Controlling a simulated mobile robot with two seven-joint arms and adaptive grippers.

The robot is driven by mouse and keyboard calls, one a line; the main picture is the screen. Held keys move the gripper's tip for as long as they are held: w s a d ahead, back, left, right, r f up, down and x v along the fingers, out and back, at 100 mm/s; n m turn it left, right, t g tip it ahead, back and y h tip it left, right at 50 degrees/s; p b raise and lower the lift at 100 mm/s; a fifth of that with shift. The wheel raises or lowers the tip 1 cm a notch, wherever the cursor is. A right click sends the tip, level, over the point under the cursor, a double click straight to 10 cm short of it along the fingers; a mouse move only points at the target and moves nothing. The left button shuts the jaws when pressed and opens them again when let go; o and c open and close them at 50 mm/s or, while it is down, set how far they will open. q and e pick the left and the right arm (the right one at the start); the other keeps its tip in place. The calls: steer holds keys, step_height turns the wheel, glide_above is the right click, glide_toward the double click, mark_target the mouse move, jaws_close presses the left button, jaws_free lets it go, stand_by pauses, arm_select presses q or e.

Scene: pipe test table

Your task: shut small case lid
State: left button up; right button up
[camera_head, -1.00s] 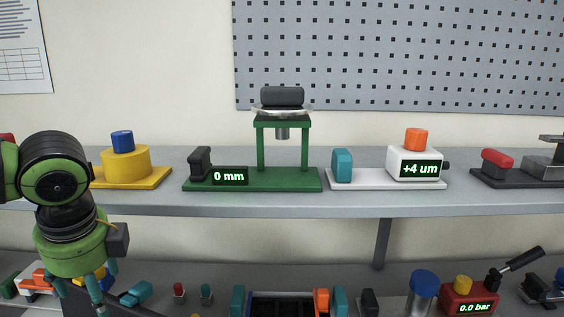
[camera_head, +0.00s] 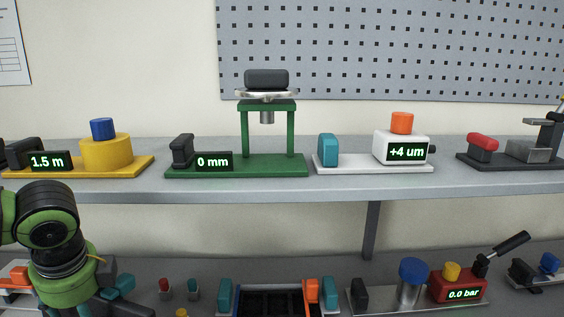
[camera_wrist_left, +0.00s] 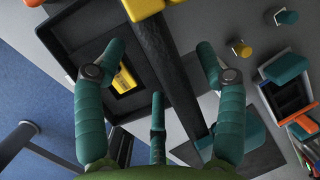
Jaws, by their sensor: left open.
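The small case (camera_wrist_left: 62,38) is in the left wrist view, a dark open box with a yellow labelled piece (camera_wrist_left: 125,78) in its recess. A long dark panel (camera_wrist_left: 155,60), which looks like its lid seen nearly edge-on and raised, runs beside the recess. My left gripper (camera_wrist_left: 160,65) has its teal fingers spread, one over the case side and one beyond the panel. The panel passes between them; I cannot tell whether they touch it. My right gripper is not in view.
A teal block (camera_head: 118,283) is close to my left wrist in the head view. The shelf (camera_head: 300,184) with several gauges overhangs the lower bench.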

arm_select(q)
steer(key=shift+s, duration=0.15)
jaws_close()
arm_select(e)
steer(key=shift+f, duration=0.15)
arm_select(q)
steer(key=shift+s+f+t+b, duration=0.2)
steer(key=shift+s+t+b, duration=0.1)
steer(key=shift+b, duration=0.6)
steer(key=shift+s+a+f+t+b, duration=0.1)
steer(key=shift+s+t+b, duration=0.9)
steer(key=shift+b, duration=1.7)
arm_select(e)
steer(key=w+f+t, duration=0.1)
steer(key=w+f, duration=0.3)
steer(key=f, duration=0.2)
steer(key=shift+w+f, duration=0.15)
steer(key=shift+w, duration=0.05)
